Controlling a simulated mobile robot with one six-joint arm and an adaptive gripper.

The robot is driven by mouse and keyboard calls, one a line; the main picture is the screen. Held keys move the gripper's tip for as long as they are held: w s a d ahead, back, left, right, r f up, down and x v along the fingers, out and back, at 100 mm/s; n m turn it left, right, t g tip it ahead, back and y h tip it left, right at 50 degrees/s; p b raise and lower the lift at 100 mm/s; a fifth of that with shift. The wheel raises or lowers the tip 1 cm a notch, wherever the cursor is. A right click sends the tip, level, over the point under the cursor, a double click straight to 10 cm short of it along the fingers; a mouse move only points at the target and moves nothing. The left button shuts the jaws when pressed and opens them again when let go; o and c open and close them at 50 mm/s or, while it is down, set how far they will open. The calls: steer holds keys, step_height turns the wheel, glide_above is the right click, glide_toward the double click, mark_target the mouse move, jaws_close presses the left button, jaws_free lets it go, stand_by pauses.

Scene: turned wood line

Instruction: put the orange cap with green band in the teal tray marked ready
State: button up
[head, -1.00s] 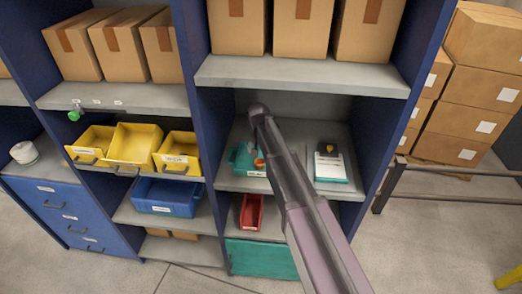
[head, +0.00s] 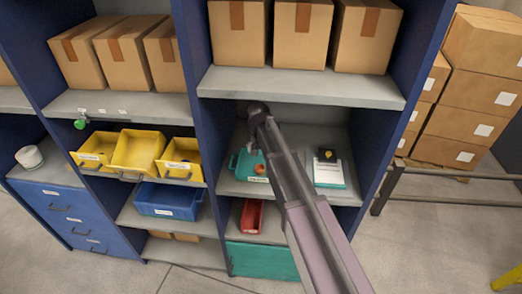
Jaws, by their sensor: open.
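The teal tray (head: 239,168) stands on the middle shelf of the right bay, with a white label on its front; I cannot read it. A small orange piece (head: 260,169) shows at the tray's right part, next to my arm, and looks like the orange cap lying in the tray. I cannot make out a green band on it. My arm reaches in from the lower right and ends in a dark joint above the tray.
Right of my arm, a dark item with yellow (head: 327,155) rests on a white-topped pad (head: 328,174). A red bin (head: 251,216) is below. Yellow bins (head: 138,152) and a blue bin (head: 167,200) fill the left bay. Cartons stand above; a metal rail (head: 450,200) is at right.

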steer(key=shift+d, duration=0.1)
stand_by(0.4)
steer(key=s+d+g, duration=0.1)
steer(key=s+d, duration=2.1)
steer(key=d, duration=0.1)
steer(key=shift+s+d, duration=0.4)
steer(key=shift+f, duration=0.2)
step_height(320, 180, down, 6)
steer(key=b, duration=0.5)
steer(key=shift+r+b, duration=0.25)
steer(key=shift+b, duration=0.05)
